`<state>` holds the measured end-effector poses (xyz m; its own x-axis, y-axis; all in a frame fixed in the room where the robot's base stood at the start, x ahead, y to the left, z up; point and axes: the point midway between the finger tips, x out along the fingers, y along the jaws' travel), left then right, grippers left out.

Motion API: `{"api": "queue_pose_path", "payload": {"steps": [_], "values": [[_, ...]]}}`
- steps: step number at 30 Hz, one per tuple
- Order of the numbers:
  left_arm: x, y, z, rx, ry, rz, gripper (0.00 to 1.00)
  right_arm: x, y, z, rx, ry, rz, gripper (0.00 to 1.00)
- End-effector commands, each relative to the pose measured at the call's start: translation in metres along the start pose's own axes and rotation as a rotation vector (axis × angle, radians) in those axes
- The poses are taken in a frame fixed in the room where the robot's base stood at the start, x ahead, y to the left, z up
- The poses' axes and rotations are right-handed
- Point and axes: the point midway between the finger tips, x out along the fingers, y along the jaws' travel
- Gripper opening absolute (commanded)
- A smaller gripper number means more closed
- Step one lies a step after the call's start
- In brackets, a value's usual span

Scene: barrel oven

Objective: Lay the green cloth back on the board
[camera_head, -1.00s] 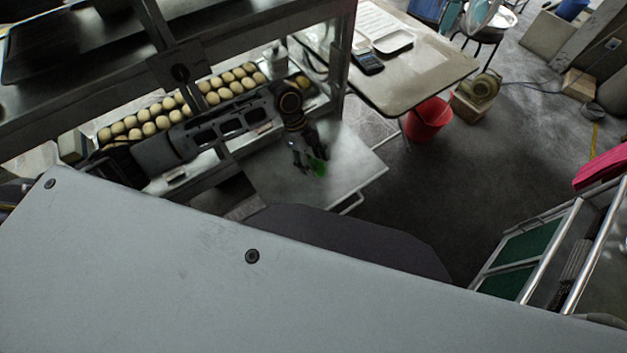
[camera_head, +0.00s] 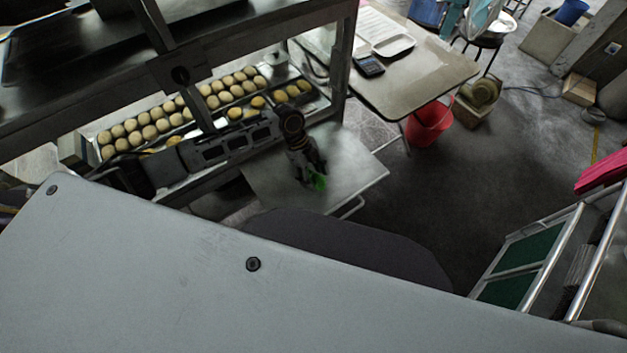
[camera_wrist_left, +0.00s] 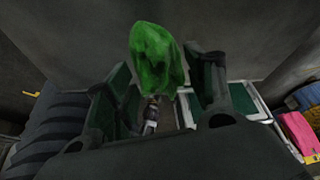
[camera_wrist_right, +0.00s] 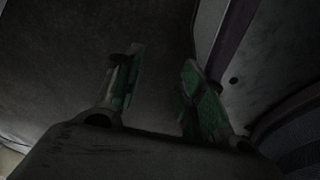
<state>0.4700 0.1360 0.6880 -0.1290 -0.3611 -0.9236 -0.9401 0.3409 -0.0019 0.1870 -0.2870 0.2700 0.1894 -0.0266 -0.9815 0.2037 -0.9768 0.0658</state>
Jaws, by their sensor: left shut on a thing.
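The green cloth (camera_wrist_left: 155,55) is a bunched, bright green lump at the fingertips of my left gripper (camera_wrist_left: 157,82) in the left wrist view. In the head view the cloth (camera_head: 319,183) is a small green patch at the tip of my left gripper (camera_head: 309,178). The gripper is shut on it, over a flat grey board (camera_head: 350,172). I cannot tell whether the cloth touches the board. My right gripper (camera_wrist_right: 160,88) shows only in the right wrist view, open and empty, with green finger pads.
A rack with rows of buns (camera_head: 150,132) stands beside my left arm. A table (camera_head: 430,75) with a calculator (camera_head: 368,65) and a tray is at upper right, a red bucket (camera_head: 430,124) near it. A green-panelled trolley (camera_head: 530,255) is at lower right. Floor between is clear.

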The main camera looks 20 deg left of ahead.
Motion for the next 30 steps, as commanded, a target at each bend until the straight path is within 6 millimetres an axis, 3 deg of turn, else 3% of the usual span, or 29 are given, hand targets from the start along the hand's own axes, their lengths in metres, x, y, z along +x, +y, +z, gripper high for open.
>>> {"api": "queue_pose_path", "payload": {"steps": [10, 15, 25, 26, 30], "values": [[0.030, 0.001, 0.013, -0.001, 0.000, 0.001, 0.36, 0.002, -0.002, -0.008, 0.002, 0.008, -0.002, 0.40], [0.033, 0.001, 0.013, 0.000, 0.000, 0.000, 0.36, -0.001, -0.003, -0.016, 0.004, 0.021, -0.003, 0.40], [0.035, 0.001, 0.014, 0.000, 0.000, 0.001, 0.36, 0.001, -0.003, -0.011, 0.004, 0.009, -0.003, 0.40], [0.035, 0.001, 0.014, 0.000, 0.000, 0.001, 0.59, 0.001, -0.003, -0.011, 0.004, 0.009, -0.003, 0.40], [0.035, 0.001, 0.014, 0.000, 0.000, 0.001, 0.76, 0.001, -0.003, -0.011, 0.004, 0.009, -0.003, 0.40]]}}
